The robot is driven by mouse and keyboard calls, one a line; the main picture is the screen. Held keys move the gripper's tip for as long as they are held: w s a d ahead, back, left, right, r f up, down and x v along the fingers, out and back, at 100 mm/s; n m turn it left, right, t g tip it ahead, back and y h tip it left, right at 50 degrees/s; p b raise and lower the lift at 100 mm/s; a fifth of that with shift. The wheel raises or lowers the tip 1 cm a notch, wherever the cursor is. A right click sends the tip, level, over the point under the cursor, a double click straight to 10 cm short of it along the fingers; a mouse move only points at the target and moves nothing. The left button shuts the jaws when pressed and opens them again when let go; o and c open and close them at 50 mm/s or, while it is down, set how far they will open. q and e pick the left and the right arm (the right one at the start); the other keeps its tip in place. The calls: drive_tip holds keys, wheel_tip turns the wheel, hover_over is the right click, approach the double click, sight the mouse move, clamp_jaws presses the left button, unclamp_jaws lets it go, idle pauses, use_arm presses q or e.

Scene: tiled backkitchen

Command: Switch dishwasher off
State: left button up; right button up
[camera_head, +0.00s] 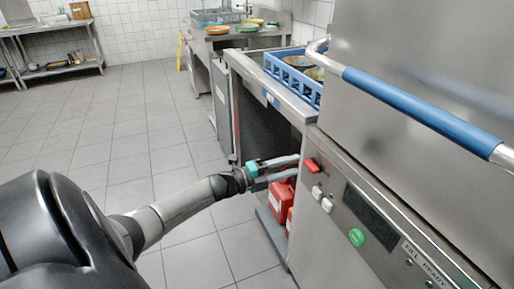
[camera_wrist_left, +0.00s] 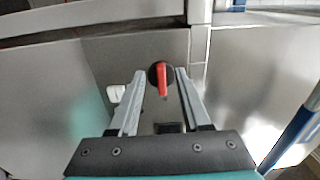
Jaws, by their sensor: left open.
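The dishwasher (camera_head: 345,225) is the steel machine on the right in the head view, with a control panel on its front. A red switch (camera_head: 312,165) sits at the panel's left end. In the left wrist view it is a red knob (camera_wrist_left: 162,80) on a round black base, with its red bar upright in the picture. My left gripper (camera_head: 297,166) is open and empty at the red switch, and its fingers (camera_wrist_left: 160,77) show on either side of the knob in the wrist view. I cannot tell whether they touch it. My right gripper is not in view.
White buttons (camera_head: 321,198), a dark display (camera_head: 369,215) and a green button (camera_head: 356,237) share the panel. A blue-sleeved handle (camera_head: 420,112) crosses above. A blue rack (camera_head: 294,79) stands on the counter, with red containers (camera_head: 281,198) below. Tiled floor on the left is clear.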

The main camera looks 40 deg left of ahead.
use_arm(q)
drive_tip(key=p+v, duration=0.2)
drive_tip(key=v, duration=0.9)
drive_tip(key=shift+s, duration=0.25)
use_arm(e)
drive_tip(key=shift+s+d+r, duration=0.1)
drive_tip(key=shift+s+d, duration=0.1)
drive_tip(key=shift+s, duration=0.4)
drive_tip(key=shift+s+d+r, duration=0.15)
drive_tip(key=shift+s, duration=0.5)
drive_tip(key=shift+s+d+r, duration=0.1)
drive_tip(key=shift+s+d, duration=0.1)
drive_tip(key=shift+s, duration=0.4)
